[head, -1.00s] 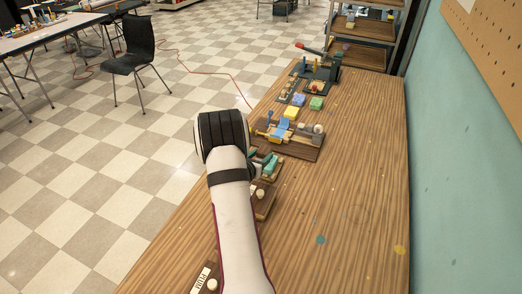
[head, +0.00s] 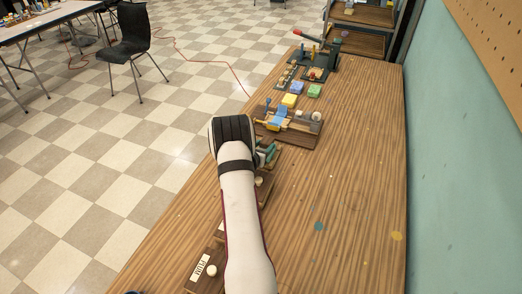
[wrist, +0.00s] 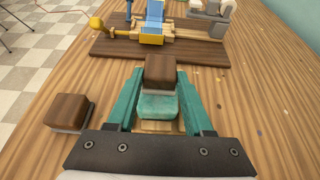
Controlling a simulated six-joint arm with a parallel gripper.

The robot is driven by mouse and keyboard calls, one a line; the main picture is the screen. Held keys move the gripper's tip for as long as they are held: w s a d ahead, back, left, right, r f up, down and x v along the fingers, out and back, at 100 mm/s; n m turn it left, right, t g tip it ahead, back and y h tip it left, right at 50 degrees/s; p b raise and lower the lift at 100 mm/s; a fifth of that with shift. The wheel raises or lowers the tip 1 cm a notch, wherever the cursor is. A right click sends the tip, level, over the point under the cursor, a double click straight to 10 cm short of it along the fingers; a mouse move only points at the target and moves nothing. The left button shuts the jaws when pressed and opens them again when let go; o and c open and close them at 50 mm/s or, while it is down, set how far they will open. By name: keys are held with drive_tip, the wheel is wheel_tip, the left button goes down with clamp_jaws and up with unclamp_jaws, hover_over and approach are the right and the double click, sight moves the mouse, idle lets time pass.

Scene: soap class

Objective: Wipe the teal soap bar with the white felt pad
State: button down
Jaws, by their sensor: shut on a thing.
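In the wrist view my gripper (wrist: 157,98) has two teal fingers, shut on the brown wooden block of the white felt pad (wrist: 160,70). A thin pale felt edge shows under the block. The teal soap bar (wrist: 158,106) lies just below and on the near side of the pad, between the fingers. The pad seems to be at the bar's far part; I cannot tell whether they touch. A tan piece (wrist: 158,127) shows beneath the bar. In the head view my arm hides most of this spot.
A second brown block with a grey underside (wrist: 68,113) lies left of my gripper. Beyond stands a dark wooden board (wrist: 190,52) with a blue and yellow fixture (wrist: 152,25). Yellow (head: 289,100) and green (head: 314,91) blocks stand further back. The table's right side is clear.

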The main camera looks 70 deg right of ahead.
drive_tip(key=shift+d, duration=1.2)
drive_tip(key=shift+a, duration=3.35)
drive_tip(key=shift+a+r, duration=0.1)
wheel_tip(320, 180, up, 8)
